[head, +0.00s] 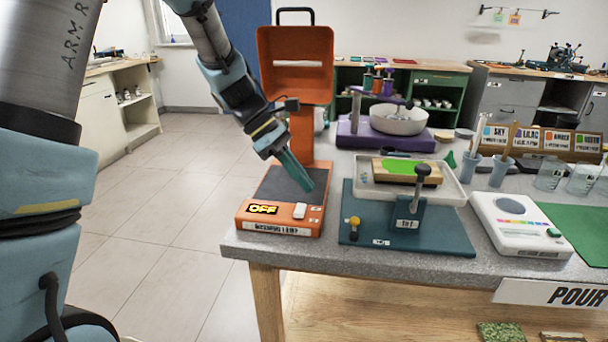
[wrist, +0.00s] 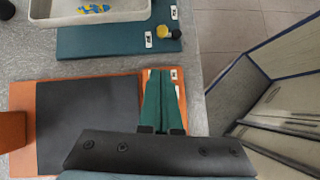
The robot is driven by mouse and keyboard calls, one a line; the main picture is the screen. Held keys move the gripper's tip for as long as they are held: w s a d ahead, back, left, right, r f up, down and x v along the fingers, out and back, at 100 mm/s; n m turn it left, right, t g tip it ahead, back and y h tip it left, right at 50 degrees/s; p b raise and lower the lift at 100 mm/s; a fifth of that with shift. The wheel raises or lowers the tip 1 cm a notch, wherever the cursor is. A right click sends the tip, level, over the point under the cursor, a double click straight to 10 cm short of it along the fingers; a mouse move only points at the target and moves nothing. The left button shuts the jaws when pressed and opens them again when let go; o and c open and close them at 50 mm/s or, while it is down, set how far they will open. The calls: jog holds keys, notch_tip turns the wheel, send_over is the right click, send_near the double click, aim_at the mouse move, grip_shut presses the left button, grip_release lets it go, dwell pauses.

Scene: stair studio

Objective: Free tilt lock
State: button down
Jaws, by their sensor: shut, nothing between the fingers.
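The tilt stand has a teal base plate (head: 450,236) on the grey bench, and a white tray (head: 452,186) sits above it. A dark upright lever with a round black knob (head: 422,171) rises from a labelled teal block at the front. A small yellow knob (head: 354,222) with a dark part beside it sits at the plate's front left; I take it for the lock. It also shows in the wrist view (wrist: 163,32). My gripper (head: 308,187) is shut and empty, above the orange machine left of the plate, apart from the knob.
The orange machine (head: 254,223) with an OFF display stands directly left of the tilt stand. A white device (head: 520,227) and a green mat (head: 578,222) lie to the right. A purple stand with a bowl (head: 399,119) is behind. Open floor lies left of the bench.

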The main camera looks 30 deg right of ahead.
aim_at(352, 218)
jog(key=x, duration=0.5)
jog(key=shift+s+d+f+p, duration=0.15)
jog(key=shift+s+f+p, duration=0.1)
jog(key=shift+s+p, duration=0.05)
jog(key=shift+s+d+f+p, duration=0.25)
jog(key=shift+s+d, duration=0.3)
jog(key=shift+s, duration=0.05)
jog(key=shift+s+d+f+p, duration=0.2)
jog(key=shift+s+d+f, duration=0.05)
jog(key=shift+s+d, duration=0.35)
jog(key=shift+s+d+f, duration=0.15)
jog(key=shift+s+d, duration=0.15)
jog(key=shift+s, duration=0.05)
jog(key=shift+d+m+y+p, duration=0.3)
jog(key=shift+m+p, duration=0.2)
jog(key=shift+p, duration=0.2)
jog(key=shift+d+m+g+y+p, duration=0.35)
jog(key=shift+m+g+y+p, duration=0.15)
jog(key=shift+m+p, duration=0.3)
jog(key=shift+d+m, duration=0.2)
jog(key=shift+m, duration=0.1)
jog(key=shift+d, duration=0.15)
